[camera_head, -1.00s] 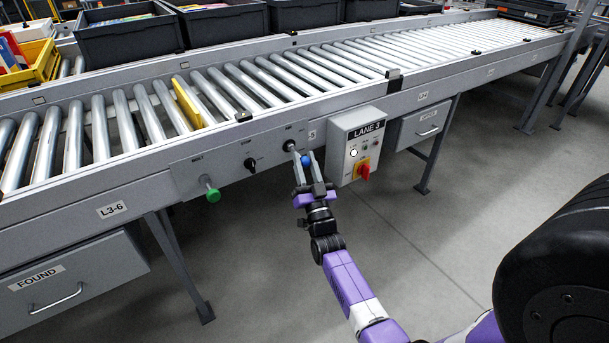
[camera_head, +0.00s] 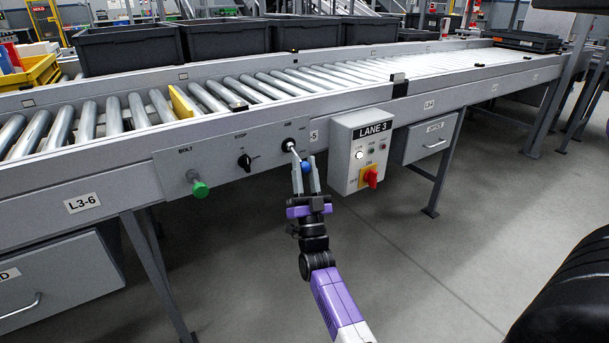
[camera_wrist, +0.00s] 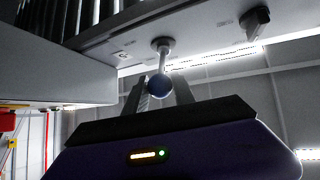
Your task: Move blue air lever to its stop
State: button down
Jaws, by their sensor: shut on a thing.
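The blue air lever is a thin light rod with a blue ball knob (camera_head: 307,167), on a dark round mount on the conveyor's side panel (camera_head: 222,160). The rod slants down and right from its mount in the head view. My gripper (camera_head: 305,172) is shut on the ball from below, one finger on each side. In the wrist view the blue ball (camera_wrist: 158,86) hangs from its rod between the two fingers (camera_wrist: 160,92). The fingers partly hide the ball in the head view.
The grey LANE 3 box (camera_head: 350,158) with a red rotary switch (camera_head: 371,178) stands close right of my gripper. A black knob (camera_head: 244,161) and a green BOLT knob (camera_head: 200,188) are to the left. The floor in front is open.

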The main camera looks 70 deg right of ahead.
dwell(0.5)
jog(key=c, duration=1.1)
grip_release()
jog(key=shift+o, duration=0.2)
jog(key=p+v, duration=0.1)
jog(key=v, duration=0.7)
jog(key=shift+w+d, duration=0.1)
jog(key=shift+w, duration=0.05)
